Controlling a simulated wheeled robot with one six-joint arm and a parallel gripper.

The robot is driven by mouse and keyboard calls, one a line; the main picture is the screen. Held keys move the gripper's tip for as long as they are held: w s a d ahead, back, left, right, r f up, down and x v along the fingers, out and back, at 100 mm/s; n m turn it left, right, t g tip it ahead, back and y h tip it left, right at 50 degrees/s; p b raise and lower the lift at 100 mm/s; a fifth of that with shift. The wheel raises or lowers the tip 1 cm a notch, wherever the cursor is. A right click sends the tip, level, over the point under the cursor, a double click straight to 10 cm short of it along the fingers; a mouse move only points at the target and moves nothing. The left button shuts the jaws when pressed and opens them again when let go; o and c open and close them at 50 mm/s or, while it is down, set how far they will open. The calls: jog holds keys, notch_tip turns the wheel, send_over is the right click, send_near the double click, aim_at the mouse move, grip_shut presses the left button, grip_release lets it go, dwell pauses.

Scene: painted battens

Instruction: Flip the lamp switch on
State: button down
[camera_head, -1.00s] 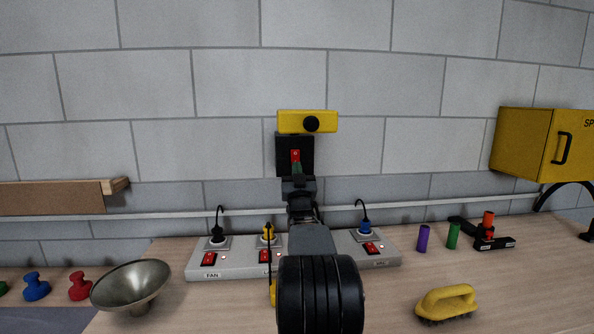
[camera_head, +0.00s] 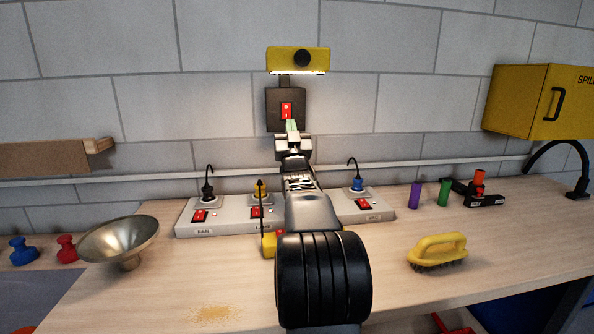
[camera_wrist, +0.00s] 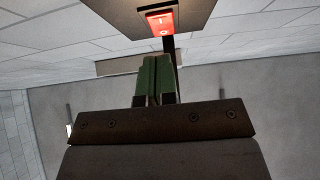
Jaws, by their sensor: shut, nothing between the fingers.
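The lamp switch is a red rocker (camera_head: 286,110) on a dark plate (camera_head: 272,98) fixed to the wall, and it also shows in the wrist view (camera_wrist: 161,23). The yellow lamp (camera_head: 285,59) is above it, with a bright lit strip along its underside. My gripper (camera_head: 291,126) is shut and empty, its green fingers just below the rocker. In the wrist view the closed fingertips (camera_wrist: 156,62) are below the switch, and a small gap shows between them.
A grey power strip (camera_head: 225,222) with plugs and red switches lies behind my arm on the bench. A yellow brush (camera_head: 437,250), purple (camera_head: 415,195) and green (camera_head: 443,193) cylinders are right. A yellow cabinet (camera_head: 520,100) hangs on the right wall.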

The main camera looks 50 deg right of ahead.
jog(key=w+f+v, duration=0.1)
jog(key=v, duration=0.9)
jog(key=shift+d+f+b, duration=0.15)
jog(key=shift+d+b, duration=0.3)
